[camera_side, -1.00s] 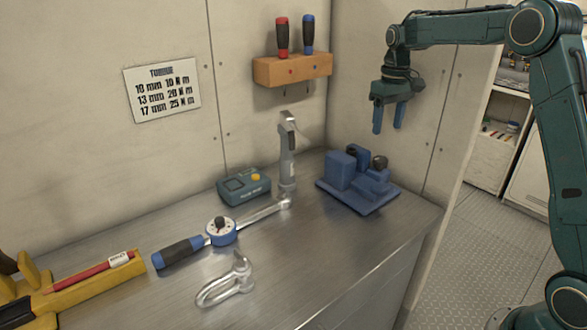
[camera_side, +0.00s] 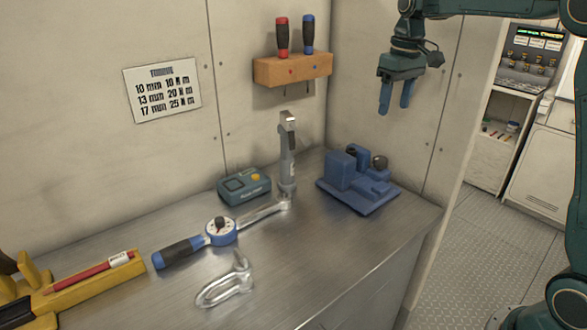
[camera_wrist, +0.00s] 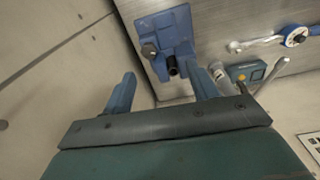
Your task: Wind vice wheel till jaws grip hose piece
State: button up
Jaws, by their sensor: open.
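The blue vice (camera_side: 342,172) stands on the back right of the metal bench. The gap between the vice jaws is not clear. My gripper (camera_side: 395,108) is open and empty, fingers down, above and apart from the vice. Its two blue fingers (camera_wrist: 160,76) straddle the black cylinder in the wrist view without touching it.
A torque wrench (camera_side: 178,252), a shackle (camera_side: 226,288), a green box with a yellow button (camera_side: 245,186) and an upright grey tool (camera_side: 288,155) are left of the vice. A wooden screwdriver rack (camera_side: 292,69) is on the wall. The bench's front right is clear.

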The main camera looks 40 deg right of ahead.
jog(key=s+a+r+n+t, duration=0.1)
jog(key=s+a, duration=0.3)
jog(key=s, duration=0.3)
jog(key=s+a+r+n+t, duration=0.1)
jog(key=s+a, duration=0.4)
jog(key=s, duration=0.2)
jog(key=shift+a+r+t, duration=0.25)
jog(key=shift+r+t, duration=0.05)
jog(key=shift+r, duration=0.1)
jog(key=shift+s, duration=0.1)
jog(key=w+d+f+n+g, duration=0.1)
jog(key=w+d+f, duration=0.2)
jog(key=w+d, duration=0.4)
jog(key=w+d+f+n+g, duration=0.1)
jog(key=w+d+f+g, duration=0.1)
jog(key=w+d, duration=0.4)
jog(key=w+f, duration=0.1)
jog(key=w, duration=0.4)
jog(key=shift+w+d+n, duration=0.15)
jog(key=shift+d+n, duration=0.25)
